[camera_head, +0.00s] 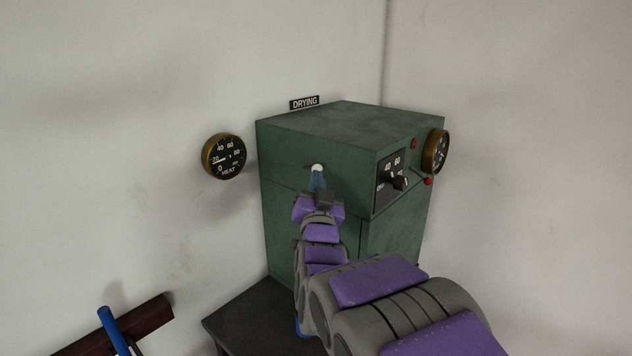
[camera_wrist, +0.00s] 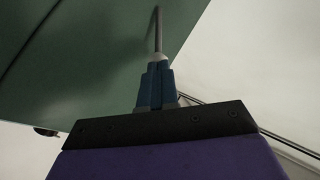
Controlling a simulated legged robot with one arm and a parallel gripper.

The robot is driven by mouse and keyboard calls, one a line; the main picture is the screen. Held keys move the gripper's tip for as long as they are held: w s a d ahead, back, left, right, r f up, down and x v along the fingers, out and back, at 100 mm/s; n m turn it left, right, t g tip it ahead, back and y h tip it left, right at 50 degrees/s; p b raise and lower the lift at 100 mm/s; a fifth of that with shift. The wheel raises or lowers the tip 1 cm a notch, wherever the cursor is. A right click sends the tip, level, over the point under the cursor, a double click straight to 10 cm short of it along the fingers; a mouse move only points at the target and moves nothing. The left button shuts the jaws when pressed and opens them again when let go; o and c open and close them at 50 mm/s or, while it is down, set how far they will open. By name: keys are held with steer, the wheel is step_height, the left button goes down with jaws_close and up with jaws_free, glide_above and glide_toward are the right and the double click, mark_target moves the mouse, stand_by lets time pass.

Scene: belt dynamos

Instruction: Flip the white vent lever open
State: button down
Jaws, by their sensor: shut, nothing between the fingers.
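The vent lever's white knob (camera_head: 317,168) shows on the left face of the green cabinet (camera_head: 330,125) in the head view, just above my fingertips. In the wrist view the lever appears as a thin grey rod (camera_wrist: 158,25) running up towards the green face, with its pale knob (camera_wrist: 158,57) at the near end. My gripper (camera_head: 318,180) has blue fingers, which are shut together. The fingers (camera_wrist: 157,72) end right at the knob, which is not between them. I cannot tell whether they touch it. The fingers hide part of the knob.
A heat gauge (camera_head: 224,157) and a DRYING sign (camera_head: 304,102) are on the wall. A blue handle (camera_head: 113,328) stands at lower left by a dark red bar (camera_head: 150,318).

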steer(key=r+n+g+p, duration=0.1)
steer(key=n+p, duration=0.1)
steer(key=w+a+r+n+g+p, duration=0.1)
steer(key=r+n+g+p, duration=0.1)
steer(key=a+r+n+g+p, duration=0.1)
steer(key=r+n+g+p, duration=0.1)
steer(key=p, duration=0.1)
steer(key=shift+w, duration=0.3)
